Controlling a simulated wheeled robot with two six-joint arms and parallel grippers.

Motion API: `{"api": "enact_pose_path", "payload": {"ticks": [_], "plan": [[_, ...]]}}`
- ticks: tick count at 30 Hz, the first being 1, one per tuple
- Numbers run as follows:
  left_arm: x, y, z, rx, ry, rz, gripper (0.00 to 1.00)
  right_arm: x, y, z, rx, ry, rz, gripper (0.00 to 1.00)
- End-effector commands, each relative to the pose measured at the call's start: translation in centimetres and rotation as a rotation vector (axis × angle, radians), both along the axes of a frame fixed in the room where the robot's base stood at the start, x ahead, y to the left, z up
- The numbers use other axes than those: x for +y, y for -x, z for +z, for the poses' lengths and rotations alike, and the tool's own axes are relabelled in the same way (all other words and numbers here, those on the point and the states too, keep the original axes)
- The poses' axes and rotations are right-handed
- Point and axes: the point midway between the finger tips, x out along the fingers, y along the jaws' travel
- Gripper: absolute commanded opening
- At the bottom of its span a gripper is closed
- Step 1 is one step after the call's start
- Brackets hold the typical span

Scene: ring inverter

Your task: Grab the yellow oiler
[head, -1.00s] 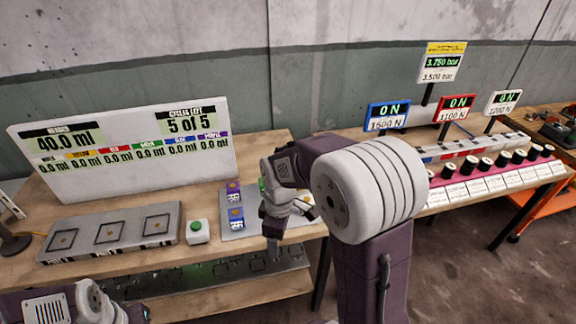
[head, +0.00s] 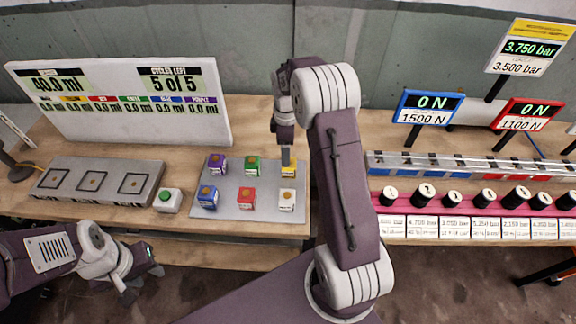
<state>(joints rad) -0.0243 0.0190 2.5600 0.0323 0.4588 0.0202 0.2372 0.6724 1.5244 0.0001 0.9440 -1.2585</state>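The yellow oiler (head: 289,167) is a small block with a yellow top at the back right of a grey plate (head: 233,210) on the bench. My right gripper (head: 286,158) points down right at it and partly covers it. I cannot tell whether its fingers touch the oiler or how far apart they are. My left gripper (head: 137,282) is low at the left, in front of the bench, with its fingers apart and nothing between them.
A green button box (head: 168,200) and a grey three-square tray (head: 98,181) stand left. A display board (head: 125,105) is behind.

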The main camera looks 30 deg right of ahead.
Motion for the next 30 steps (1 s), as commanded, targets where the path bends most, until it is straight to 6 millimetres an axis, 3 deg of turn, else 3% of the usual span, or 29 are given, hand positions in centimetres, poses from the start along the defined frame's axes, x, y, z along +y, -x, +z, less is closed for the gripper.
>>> {"api": "enact_pose_path", "payload": {"ticks": [5,11,18,26,27,30], "plan": [[0.0,0.0,0.1,0.0,0.0,0.0,0.36,0.0,0.1,-2.8,0.004,0.0,-0.001,0.71],[0.0,0.0,0.2,0.0,0.0,0.0,0.36,0.0,0.2,-3.7,0.002,0.0,0.0,0.71],[0.0,0.0,0.5,0.0,0.0,0.0,0.36,-0.1,0.6,-7.8,0.004,-0.001,0.0,0.71],[0.0,0.0,0.5,0.0,0.0,0.0,0.36,-0.1,0.5,-8.6,0.001,-0.001,0.0,0.71],[0.0,0.0,0.5,0.0,0.0,0.0,0.36,-0.1,0.5,-8.6,0.001,-0.001,0.0,0.68],[0.0,0.0,0.5,0.0,0.0,0.0,0.36,-0.1,0.5,-8.6,0.001,-0.001,0.0,0.4]]}}
